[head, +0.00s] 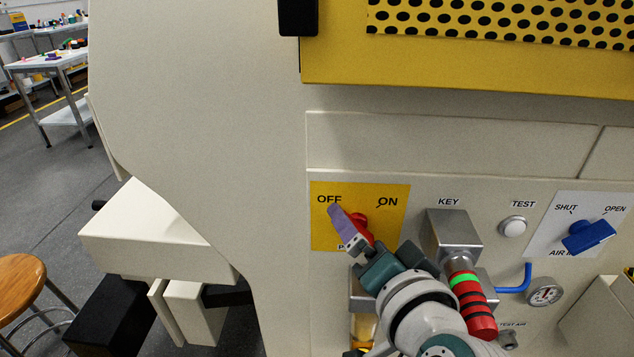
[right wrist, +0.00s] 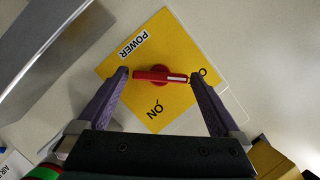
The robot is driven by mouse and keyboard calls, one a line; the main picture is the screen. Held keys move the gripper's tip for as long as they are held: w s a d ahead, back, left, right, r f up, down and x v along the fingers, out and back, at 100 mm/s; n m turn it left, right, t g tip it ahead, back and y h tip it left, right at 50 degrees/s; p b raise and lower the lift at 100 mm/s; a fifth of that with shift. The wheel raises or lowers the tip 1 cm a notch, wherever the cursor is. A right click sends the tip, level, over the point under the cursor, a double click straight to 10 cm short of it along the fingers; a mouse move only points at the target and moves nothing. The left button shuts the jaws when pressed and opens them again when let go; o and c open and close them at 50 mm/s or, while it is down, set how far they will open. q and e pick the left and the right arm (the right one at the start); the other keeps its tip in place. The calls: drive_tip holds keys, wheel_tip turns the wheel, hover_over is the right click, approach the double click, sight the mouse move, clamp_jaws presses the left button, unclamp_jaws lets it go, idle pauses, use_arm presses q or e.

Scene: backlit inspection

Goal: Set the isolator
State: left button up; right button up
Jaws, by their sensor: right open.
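The isolator is a red rotary handle (head: 361,229) on a yellow plate (head: 323,236) marked OFF, ON and POWER. In the right wrist view the handle (right wrist: 150,76) has a white pointer line directed toward the OFF label, which is partly covered by a finger. My right gripper (head: 350,222) is in front of the plate. Its purple fingers are open, one beyond each end of the handle in the right wrist view (right wrist: 158,78); I cannot tell whether they touch it. In the head view the near finger partly hides the handle. My left gripper is not in view.
To the right are a metal KEY block (head: 452,235), a cylinder with red, black and green bands (head: 468,295), a white TEST button (head: 512,227), a gauge (head: 544,292) and a blue air valve handle (head: 588,236). A wooden stool (head: 20,280) stands far left.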

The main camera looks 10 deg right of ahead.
drive_tip(key=c, duration=1.2)
